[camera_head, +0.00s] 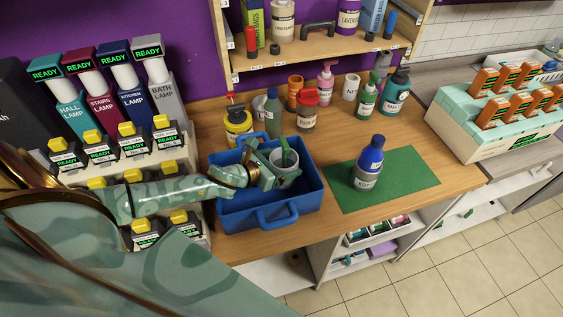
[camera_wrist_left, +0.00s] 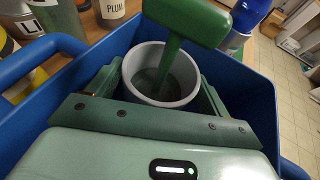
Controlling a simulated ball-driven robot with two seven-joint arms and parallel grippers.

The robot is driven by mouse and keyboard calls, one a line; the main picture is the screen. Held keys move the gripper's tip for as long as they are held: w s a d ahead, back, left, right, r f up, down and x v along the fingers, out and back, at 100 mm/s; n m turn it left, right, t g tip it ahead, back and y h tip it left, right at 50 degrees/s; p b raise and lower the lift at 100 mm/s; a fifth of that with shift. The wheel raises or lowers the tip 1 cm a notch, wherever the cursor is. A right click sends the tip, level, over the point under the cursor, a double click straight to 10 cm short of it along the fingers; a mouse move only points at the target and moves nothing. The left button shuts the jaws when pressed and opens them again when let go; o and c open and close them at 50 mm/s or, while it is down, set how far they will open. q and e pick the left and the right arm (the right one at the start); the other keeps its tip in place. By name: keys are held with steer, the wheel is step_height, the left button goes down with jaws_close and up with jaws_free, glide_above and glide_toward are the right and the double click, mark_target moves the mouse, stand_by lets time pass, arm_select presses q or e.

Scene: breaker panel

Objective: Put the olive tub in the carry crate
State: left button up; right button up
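The tub (camera_head: 285,178) is a grey cup with a green T-shaped handle piece standing up out of it; I read no label on it. It is inside the blue carry crate (camera_head: 292,214), towards the crate's right back part. In the left wrist view the tub (camera_wrist_left: 135,70) is between the two green fingers, and the crate's blue wall (camera_wrist_left: 255,95) surrounds it. My left gripper (camera_head: 268,172) reaches in over the crate's left side, its fingers against the tub's sides. Whether the tub's base touches the crate floor is hidden. My right gripper is out of view.
A blue bottle (camera_head: 368,163) stands on a green mat (camera_head: 410,178) right of the crate. Several bottles and tubs, including a red-capped one (camera_head: 307,113), stand behind it. Lamp boxes (camera_head: 105,150) are at left; a rack of orange items (camera_head: 465,132) is at right.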

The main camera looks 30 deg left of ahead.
arm_select(q)
steer(key=shift+r, duration=0.1)
steer(key=shift+s+a+r, duration=0.1)
steer(key=shift+s, duration=0.15)
steer(key=v, duration=1.1)
steer(key=shift+s+p, duration=0.25)
steer(key=shift+p, duration=0.1)
